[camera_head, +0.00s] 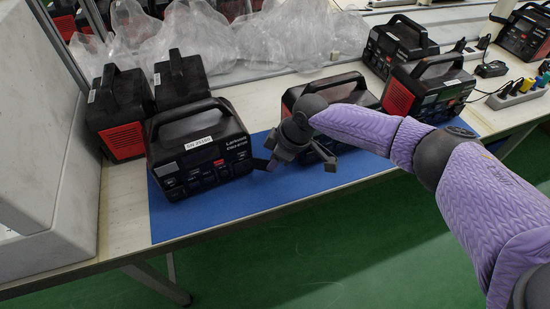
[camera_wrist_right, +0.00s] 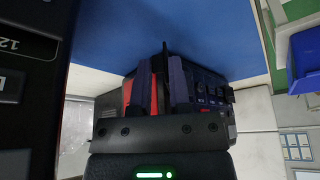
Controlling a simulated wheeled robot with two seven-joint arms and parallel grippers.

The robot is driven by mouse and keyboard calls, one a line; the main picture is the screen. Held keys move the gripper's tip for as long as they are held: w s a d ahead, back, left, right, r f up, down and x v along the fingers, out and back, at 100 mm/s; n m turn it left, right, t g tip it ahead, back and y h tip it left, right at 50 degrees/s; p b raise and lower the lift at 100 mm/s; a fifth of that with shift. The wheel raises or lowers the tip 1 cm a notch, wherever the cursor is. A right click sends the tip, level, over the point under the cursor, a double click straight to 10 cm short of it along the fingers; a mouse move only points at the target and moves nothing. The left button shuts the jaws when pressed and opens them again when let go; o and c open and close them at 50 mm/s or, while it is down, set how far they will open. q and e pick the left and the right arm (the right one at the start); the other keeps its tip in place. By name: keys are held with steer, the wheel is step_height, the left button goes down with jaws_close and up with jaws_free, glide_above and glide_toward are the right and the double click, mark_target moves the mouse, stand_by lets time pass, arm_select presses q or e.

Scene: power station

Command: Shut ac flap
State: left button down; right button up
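A black power station (camera_head: 205,150) with a label and a dark front panel sits on the blue mat. A small dark piece (camera_head: 261,163) sticks out at its lower right and looks like an open flap. My right gripper (camera_head: 300,160) is just right of it, in front of a second power station (camera_head: 345,88) that it partly hides. In the right wrist view, the fingers of my right gripper (camera_wrist_right: 161,62) stand apart, with a thin black upright piece (camera_wrist_right: 165,55) showing between them. I cannot tell whether they touch it. My left gripper is out of view.
More power stations stand behind at left (camera_head: 120,112) and at right (camera_head: 398,45). Clear plastic bags (camera_head: 190,38) lie at the back, and a power strip (camera_head: 515,95) is at right. A pale box (camera_head: 40,150) borders the left side. The mat's front strip (camera_head: 230,205) is bare.

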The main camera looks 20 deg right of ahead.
jaws_close()
stand_by(0.4)
